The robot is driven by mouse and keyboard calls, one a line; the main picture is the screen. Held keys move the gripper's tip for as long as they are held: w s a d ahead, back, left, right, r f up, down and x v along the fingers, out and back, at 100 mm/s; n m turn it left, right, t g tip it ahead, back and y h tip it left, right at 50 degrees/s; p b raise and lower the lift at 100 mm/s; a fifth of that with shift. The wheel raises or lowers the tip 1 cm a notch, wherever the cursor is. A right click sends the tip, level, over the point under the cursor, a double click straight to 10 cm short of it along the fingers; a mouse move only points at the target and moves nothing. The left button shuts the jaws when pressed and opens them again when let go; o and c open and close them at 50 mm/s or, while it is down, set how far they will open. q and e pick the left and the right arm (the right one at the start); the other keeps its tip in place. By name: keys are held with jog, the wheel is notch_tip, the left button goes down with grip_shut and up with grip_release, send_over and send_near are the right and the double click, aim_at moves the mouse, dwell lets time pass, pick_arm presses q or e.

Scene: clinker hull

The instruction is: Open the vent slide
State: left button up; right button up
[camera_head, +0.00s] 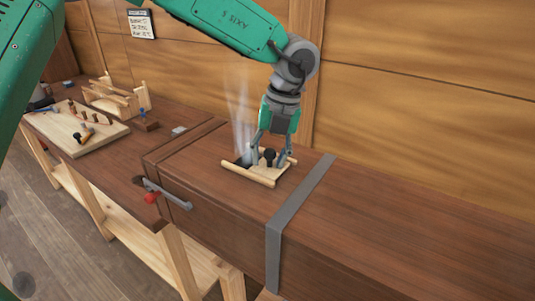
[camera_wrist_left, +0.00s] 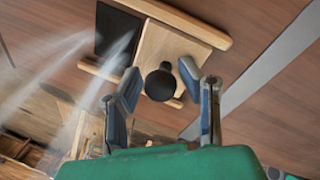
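The vent slide is a pale wooden plate (camera_head: 269,173) with a black knob (camera_head: 270,157), set between two light wooden rails on a brown chest lid. At its left a dark opening (camera_head: 243,161) shows, with white steam rising from it. The wrist view also shows the plate (camera_wrist_left: 165,45), the knob (camera_wrist_left: 160,84) and the black opening (camera_wrist_left: 117,32). My left gripper (camera_head: 269,160) points down over the slide, its fingers open on either side of the knob. In the wrist view, gaps show between the knob and both fingers (camera_wrist_left: 159,82). My right gripper is not in view.
A grey metal strap (camera_head: 296,205) crosses the chest right of the vent. A grey lever with a red part (camera_head: 152,197) sits at the chest's front left. A workbench (camera_head: 100,155) at the left holds a board (camera_head: 70,133) with tools. A wooden wall (camera_head: 430,130) stands close behind.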

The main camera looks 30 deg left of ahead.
pick_arm(q)
notch_tip(320, 180, up, 12)
jog(key=w+d, duration=0.1)
jog(key=shift+d+f, duration=0.15)
jog(key=shift+d, duration=0.2)
jog(key=shift+w, duration=0.1)
dwell(0.4)
